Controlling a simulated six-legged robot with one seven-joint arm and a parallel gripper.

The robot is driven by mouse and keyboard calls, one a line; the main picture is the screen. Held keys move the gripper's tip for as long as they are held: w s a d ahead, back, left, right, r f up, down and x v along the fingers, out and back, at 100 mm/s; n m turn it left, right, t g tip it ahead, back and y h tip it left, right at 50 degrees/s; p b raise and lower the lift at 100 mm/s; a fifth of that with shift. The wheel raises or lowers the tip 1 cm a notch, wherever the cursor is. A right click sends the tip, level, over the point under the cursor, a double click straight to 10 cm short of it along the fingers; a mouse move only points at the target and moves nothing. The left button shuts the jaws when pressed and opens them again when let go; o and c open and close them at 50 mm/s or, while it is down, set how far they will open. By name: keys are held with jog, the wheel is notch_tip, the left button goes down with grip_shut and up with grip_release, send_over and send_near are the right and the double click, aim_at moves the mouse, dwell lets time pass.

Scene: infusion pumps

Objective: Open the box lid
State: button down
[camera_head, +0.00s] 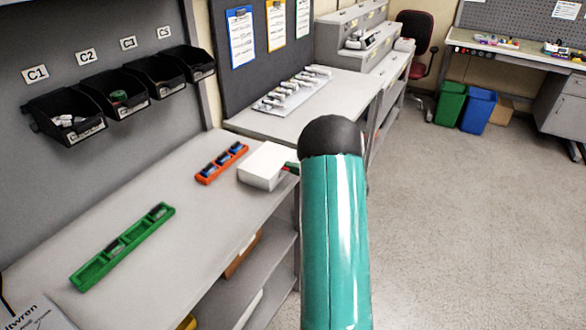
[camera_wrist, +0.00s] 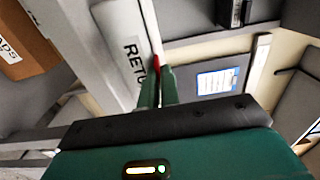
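The white box (camera_head: 264,166) sits near the far right edge of the grey workbench, and its top looks closed. In the wrist view its white side (camera_wrist: 125,50) bears a partly hidden black label reading "RETU". My gripper (camera_head: 291,167) is at the box's right side, mostly hidden behind my teal arm in the head view. In the wrist view its green fingers (camera_wrist: 160,72) are close together, with a red tip by the box's edge. I see nothing held between them. Whether the fingers touch the box or lid is unclear.
An orange tray (camera_head: 222,163) stands left of the box, and a long green tray (camera_head: 122,246) lies nearer on the workbench (camera_head: 190,225). Black bins (camera_head: 66,113) hang on the wall at left. Open floor (camera_head: 450,230) lies to the right.

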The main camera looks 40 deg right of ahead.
jog(key=shift+r, duration=0.1)
jog(key=shift+r+g, duration=0.5)
jog(key=shift+r, duration=0.25)
jog(key=w+r+g, duration=0.1)
jog(key=r, duration=0.1)
jog(key=w+r+g+h, duration=0.1)
jog(key=r+g, duration=0.1)
jog(key=a+r+g+h, duration=0.1)
jog(key=r+g, duration=0.1)
jog(key=r, duration=0.1)
jog(key=shift+w+r, duration=0.1)
jog(key=shift+w, duration=0.3)
jog(key=w+a+r+g+h, duration=0.2)
jog(key=w+r+g, duration=0.4)
jog(key=w, duration=0.3)
jog(key=shift+w+a+g+h, duration=0.3)
jog(key=shift+w+a+g, duration=0.1)
jog(key=shift+a, duration=0.35)
jog(key=shift+r, duration=0.1)
